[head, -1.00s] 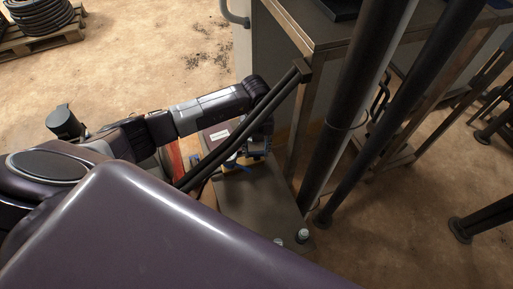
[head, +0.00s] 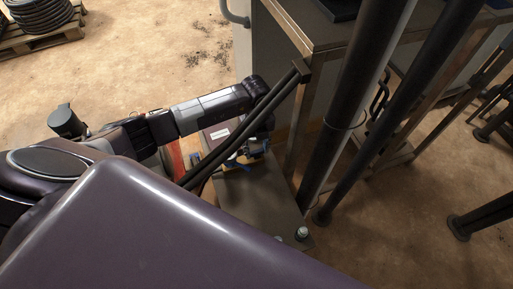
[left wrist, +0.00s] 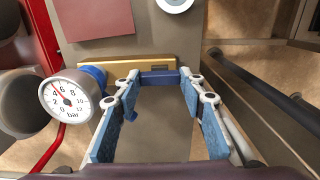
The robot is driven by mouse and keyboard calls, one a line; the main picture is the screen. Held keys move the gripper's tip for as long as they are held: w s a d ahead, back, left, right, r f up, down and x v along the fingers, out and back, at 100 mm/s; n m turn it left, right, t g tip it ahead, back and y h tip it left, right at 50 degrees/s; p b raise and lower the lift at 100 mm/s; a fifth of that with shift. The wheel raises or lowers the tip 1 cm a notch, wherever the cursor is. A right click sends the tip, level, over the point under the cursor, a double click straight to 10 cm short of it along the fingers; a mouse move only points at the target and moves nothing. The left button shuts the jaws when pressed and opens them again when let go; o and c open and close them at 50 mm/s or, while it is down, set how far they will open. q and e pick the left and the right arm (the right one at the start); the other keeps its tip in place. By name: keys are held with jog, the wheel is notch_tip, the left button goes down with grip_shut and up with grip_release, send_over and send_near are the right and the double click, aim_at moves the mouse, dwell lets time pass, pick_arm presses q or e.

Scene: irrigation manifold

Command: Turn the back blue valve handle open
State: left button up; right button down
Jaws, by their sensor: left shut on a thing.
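My left gripper (head: 257,149) is at the manifold, partly hidden behind my own arm in the head view. In the left wrist view its two blue-padded fingers (left wrist: 160,80) reach forward, with their tips on either side of a dark blue handle (left wrist: 160,76). The fingers are shut on this blue valve handle, which lies crosswise in front of a brass-coloured block (left wrist: 125,65). Another blue part (left wrist: 94,76) sits beside the left finger, partly hidden by the gauge. A blue handle (head: 236,167) also shows near the gripper in the head view. My right gripper is not in view.
A white pressure gauge (left wrist: 69,99) marked bar stands close to the left finger. A dark pipe (left wrist: 255,90) runs along the right. In the head view, thick dark posts (head: 355,90) and a metal table (head: 310,30) stand right of the manifold's grey plate (head: 262,195).

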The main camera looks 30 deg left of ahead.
aim_at(256, 151)
pick_arm(q)
jog(key=o, duration=1.2)
jog(key=shift+c, duration=0.2)
notch_tip(256, 151, up, 12)
